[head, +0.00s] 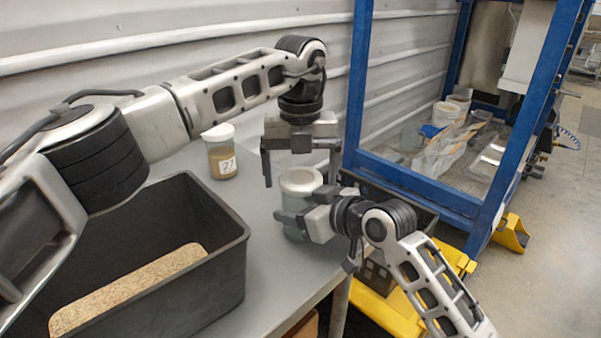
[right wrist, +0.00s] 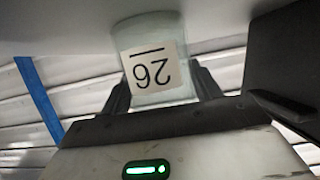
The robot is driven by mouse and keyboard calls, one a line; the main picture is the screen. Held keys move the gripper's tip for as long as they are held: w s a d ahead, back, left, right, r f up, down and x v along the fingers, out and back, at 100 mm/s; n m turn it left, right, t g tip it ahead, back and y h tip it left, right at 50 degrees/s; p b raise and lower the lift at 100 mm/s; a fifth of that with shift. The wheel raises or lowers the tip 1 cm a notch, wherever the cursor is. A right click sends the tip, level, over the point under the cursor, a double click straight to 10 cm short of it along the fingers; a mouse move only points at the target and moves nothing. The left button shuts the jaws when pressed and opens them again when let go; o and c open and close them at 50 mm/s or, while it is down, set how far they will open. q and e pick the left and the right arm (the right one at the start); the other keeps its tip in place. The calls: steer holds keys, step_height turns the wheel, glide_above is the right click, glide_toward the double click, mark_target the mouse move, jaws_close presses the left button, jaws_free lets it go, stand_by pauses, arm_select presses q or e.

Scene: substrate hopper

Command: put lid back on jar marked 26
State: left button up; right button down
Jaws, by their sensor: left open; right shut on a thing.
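The jar marked 26 (head: 296,232) stands upright near the table's right edge, its body grey-green. Its label shows upside down in the right wrist view (right wrist: 153,72). A pale round top (head: 301,180) shows on the jar; I cannot tell surely whether this is a seated lid. My right gripper (head: 298,218) is shut around the jar's body from the right. My left gripper (head: 301,172) points down with open fingers on either side of the jar's top, with nothing seen held between them. No separate loose lid shows in either view.
Another jar (head: 222,160) with a white lid and tan contents stands behind on the grey table (head: 270,262); its label looks like 27. A black bin (head: 215,285) holding a speckled tan block fills the left. A blue frame (head: 357,100) stands at the right.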

arm_select(q)
step_height(320, 180, up, 4)
steer(key=shift+r, duration=0.1)
steer(key=shift+c, duration=0.4)
step_height(320, 180, up, 2)
steer(key=n, duration=0.4)
steer(key=shift+n, duration=0.3)
steer(key=n, duration=0.2)
steer(key=r+n, duration=0.1)
steer(key=shift+r+n, duration=0.2)
steer(key=shift+n, duration=0.2)
steer(key=shift+f, duration=4)
